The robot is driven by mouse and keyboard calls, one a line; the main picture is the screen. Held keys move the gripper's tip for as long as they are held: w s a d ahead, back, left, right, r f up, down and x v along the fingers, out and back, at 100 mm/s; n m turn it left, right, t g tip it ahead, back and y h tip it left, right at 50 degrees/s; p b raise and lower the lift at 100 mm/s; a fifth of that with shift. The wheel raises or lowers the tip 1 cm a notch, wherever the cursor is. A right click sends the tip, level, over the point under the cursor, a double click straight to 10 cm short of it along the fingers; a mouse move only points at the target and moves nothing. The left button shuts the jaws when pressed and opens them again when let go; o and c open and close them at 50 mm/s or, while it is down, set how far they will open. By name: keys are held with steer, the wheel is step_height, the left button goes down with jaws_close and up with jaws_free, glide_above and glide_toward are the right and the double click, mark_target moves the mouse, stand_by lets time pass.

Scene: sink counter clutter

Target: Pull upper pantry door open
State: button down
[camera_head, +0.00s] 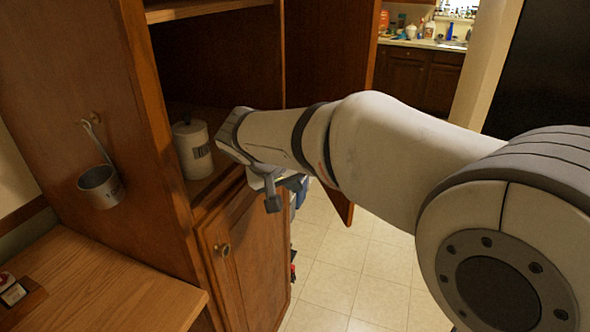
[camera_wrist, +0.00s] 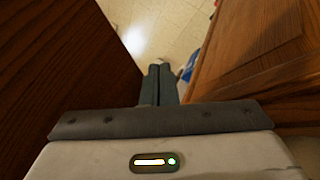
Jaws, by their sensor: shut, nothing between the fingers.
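The upper pantry door (camera_head: 330,50) stands swung open on the far side of the pantry cabinet, its inner face dark brown. My arm hides part of it, and its lower corner shows below the arm. The upper compartment is open to view. My gripper (camera_head: 272,195) is beside the cabinet's front, between the cabinet and the open door, partly hidden by my arm. In the wrist view my gripper (camera_wrist: 159,84) has its two fingers together with nothing between them. A dark wood panel lies to the left and a lighter panelled wood face to the right, both apart from the fingertips.
The lower pantry door (camera_head: 250,255) is shut, with a brass knob (camera_head: 222,249). A white canister (camera_head: 192,150) stands on the shelf. A metal cup (camera_head: 100,186) hangs on the cabinet side. A wooden counter (camera_head: 90,285) is at left.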

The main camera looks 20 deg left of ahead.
steer(key=shift+w+d+f+p, duration=0.3)
steer(key=shift+w+d+f, duration=0.1)
steer(key=shift+w+d, duration=0.25)
steer(key=shift+w+d+f+p, duration=0.25)
steer(key=shift+w+d+f, duration=0.1)
steer(key=shift+w+d, duration=0.3)
steer(key=shift+w+d+f+p, duration=0.35)
steer(key=shift+w+d, duration=0.2)
steer(key=shift+w, duration=0.2)
steer(key=shift+d, duration=0.1)
